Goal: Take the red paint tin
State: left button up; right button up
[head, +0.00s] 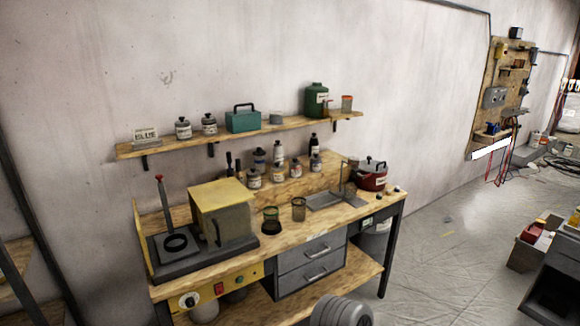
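A red item (533,231) sits in a box at the far right, too small to make out. Neither of my grippers is in view.
A yellow-topped box machine (222,210) and two cups stand on the bench's left and middle. Several small bottles line its back. A grey metal tray (335,200) lies left of the red pot. A grey ribbed object (340,312) shows at the bottom edge. Sheeted floor right of the bench is open.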

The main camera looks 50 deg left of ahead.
aim_at(295, 172)
jog(key=u, duration=0.55)
jog(key=i, duration=1.9)
jog(key=u, duration=1.9)
jog(key=i, duration=0.9)
jog(key=u, duration=0.9)
